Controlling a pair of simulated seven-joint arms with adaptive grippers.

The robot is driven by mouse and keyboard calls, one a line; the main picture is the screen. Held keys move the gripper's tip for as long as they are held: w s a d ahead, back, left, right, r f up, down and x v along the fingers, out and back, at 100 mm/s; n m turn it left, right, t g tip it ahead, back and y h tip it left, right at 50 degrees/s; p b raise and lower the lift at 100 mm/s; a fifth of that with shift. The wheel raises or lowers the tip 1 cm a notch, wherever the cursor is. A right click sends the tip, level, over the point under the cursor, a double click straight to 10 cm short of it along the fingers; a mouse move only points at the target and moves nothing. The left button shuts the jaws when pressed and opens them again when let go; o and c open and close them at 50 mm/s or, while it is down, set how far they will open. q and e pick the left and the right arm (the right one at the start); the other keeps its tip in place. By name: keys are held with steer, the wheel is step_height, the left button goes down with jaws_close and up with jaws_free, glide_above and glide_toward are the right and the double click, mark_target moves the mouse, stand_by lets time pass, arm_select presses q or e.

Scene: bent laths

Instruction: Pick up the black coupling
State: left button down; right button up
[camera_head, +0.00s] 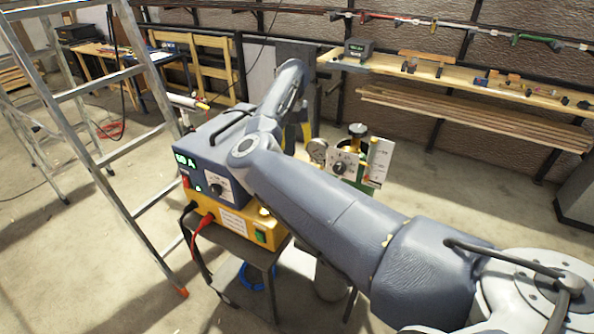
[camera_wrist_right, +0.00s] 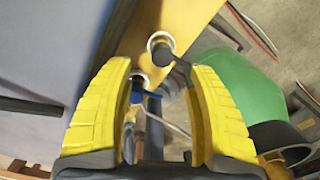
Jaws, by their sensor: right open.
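My right gripper (camera_wrist_right: 160,78) is open, its two yellow ribbed fingers spread wide in the right wrist view. Between and just beyond the fingertips is a dark round-ended piece with a pale collar (camera_wrist_right: 160,42), on a yellow surface; it looks like the black coupling, not gripped. A second round fitting and a blue lever (camera_wrist_right: 148,93) show between the fingers. In the head view my right arm reaches over from the lower right, and the yellow fingers (camera_head: 298,134) show partly behind the blue-grey machine. The coupling is hidden there. My left gripper is not in view.
The blue-grey machine (camera_head: 218,150) sits on a yellow unit (camera_head: 240,224) with black and red cables. A gauge panel (camera_head: 345,166) stands to its right. A green rounded body (camera_wrist_right: 238,95) is close right of the fingers. A ladder (camera_head: 105,85) stands left.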

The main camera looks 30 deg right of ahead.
steer(key=shift+s+d+f, duration=0.1)
steer(key=shift+s+f, duration=0.05)
steer(key=shift+f, duration=1.9)
steer(key=shift+s+d+f, duration=0.1)
steer(key=shift+s+f, duration=0.05)
steer(key=shift+f, duration=1.85)
steer(key=shift+c, duration=0.4)
jaws_close()
